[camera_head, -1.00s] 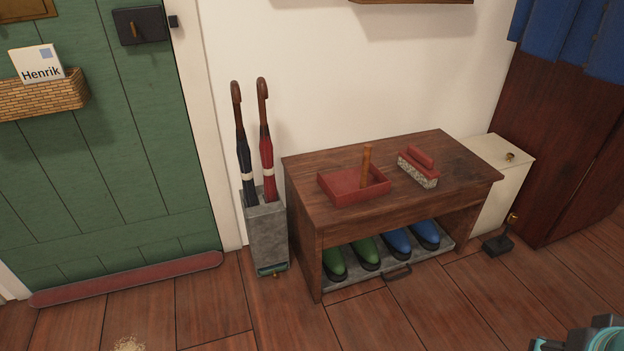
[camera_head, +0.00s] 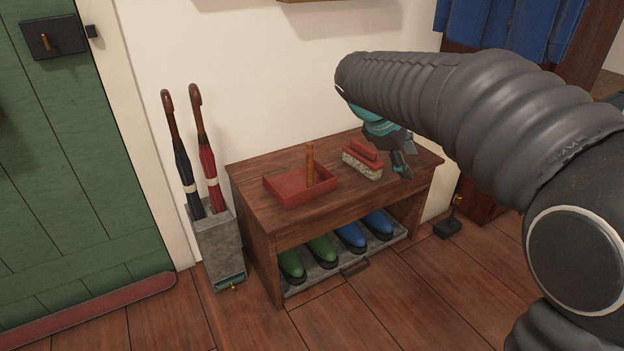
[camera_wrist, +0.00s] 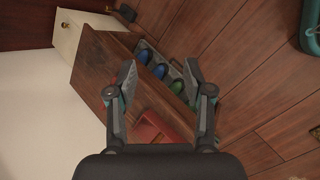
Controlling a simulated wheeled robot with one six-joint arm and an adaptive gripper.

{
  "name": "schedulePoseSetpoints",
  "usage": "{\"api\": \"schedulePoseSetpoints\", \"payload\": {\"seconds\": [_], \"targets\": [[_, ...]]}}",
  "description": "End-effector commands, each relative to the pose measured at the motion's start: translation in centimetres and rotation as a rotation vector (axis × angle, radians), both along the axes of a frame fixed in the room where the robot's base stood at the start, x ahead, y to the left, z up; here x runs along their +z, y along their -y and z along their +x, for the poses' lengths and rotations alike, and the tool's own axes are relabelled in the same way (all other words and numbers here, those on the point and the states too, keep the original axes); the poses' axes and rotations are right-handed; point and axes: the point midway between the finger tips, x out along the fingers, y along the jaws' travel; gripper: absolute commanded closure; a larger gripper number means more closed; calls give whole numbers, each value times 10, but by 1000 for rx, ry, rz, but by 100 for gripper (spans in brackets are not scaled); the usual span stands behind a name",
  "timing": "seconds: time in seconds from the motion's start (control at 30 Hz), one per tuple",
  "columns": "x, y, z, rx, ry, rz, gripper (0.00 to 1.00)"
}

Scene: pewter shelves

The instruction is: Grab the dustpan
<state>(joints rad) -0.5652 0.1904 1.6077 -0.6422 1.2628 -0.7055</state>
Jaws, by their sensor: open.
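The dustpan (camera_head: 285,188) is a shallow red tray with an upright wooden handle (camera_head: 309,163). It sits on top of the dark wooden bench, left of a red-backed brush (camera_head: 362,161) with pale bristles. My gripper (camera_head: 403,168) is open and empty, to the right of the brush and the dustpan, partly hidden by my arm. In the wrist view my gripper (camera_wrist: 160,73) has its fingers spread. Part of the dustpan (camera_wrist: 152,127) shows low between the fingers, its near side cut off by the gripper body.
The bench (camera_head: 250,186) holds green and blue shoes on a grey tray (camera_head: 330,274) below. An umbrella stand (camera_head: 219,251) with two umbrellas is at its left, beside the green door (camera_head: 75,170). A black doorstop-like object (camera_head: 447,229) lies on the floor at right.

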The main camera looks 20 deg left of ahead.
Motion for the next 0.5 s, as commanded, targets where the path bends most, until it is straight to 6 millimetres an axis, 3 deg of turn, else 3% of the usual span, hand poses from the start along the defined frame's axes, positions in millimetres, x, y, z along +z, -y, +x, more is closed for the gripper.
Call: {"api": "schedulePoseSetpoints", "payload": {"seconds": [0.03, 0.2, 0.37, 0.5], "targets": [[-9, -25, 13, 62, -15, -59, 49], [-30, -98, 45, 253, -48, -259, 49], [-57, -173, 60, 417, -71, -451, 49], [-84, -238, 61, 540, -82, -617, 49]]}}
